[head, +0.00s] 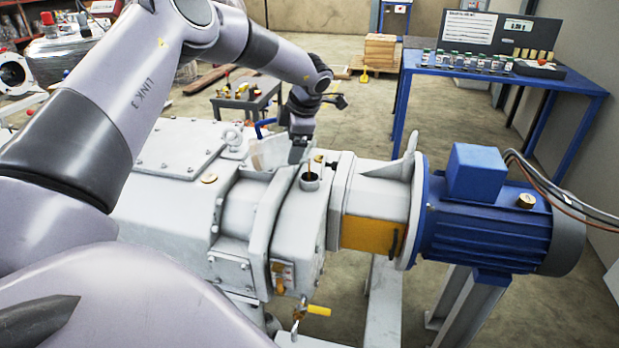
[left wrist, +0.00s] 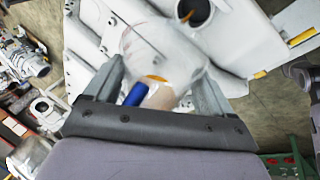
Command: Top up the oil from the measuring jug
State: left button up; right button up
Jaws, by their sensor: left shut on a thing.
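My left gripper (head: 299,150) is shut on the measuring jug (head: 268,153), a clear, see-through vessel beside the open oil filler port (head: 310,180) on the grey pump housing. In the left wrist view the jug (left wrist: 160,48) lies between the two fingers, with a blue part and a little orange showing through near its near end. The filler port (left wrist: 194,12) shows just beyond the jug, with a dark opening. Whether any oil is flowing cannot be told. A small sight glass (head: 283,275) is on the housing front; its level is too small to read. My right gripper is not in view.
A blue motor (head: 490,220) is at the right of the pump (head: 240,215). A yellow-handled valve (head: 318,310) sticks out low in front. A blue bench (head: 590,85) with several small bottles stands at the back right.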

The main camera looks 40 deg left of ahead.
aim_at(285, 135)
pick_arm(q)
jog(key=shift+w+f+b, duration=0.1)
jog(key=shift+b, duration=0.2)
dwell(0.6)
jog(key=r+p, duration=0.1)
jog(key=p, duration=0.1)
jog(key=r+t+p, duration=0.1)
jog(key=p, duration=0.1)
jog(key=s+a+r+h+p, duration=0.1)
jog(key=p, duration=0.1)
jog(key=shift+s+r, duration=0.1)
jog(key=shift+s+n+t+h, duration=0.1)
jog(key=shift+n+t+h, duration=0.2)
jog(key=shift+t, duration=0.1)
jog(key=shift+f, duration=0.4)
jog(key=shift+r, duration=0.2)
jog(key=shift+s+a+t+h, duration=0.1)
jog(key=shift+a+t+h, duration=0.05)
jog(key=shift+t+h, duration=0.15)
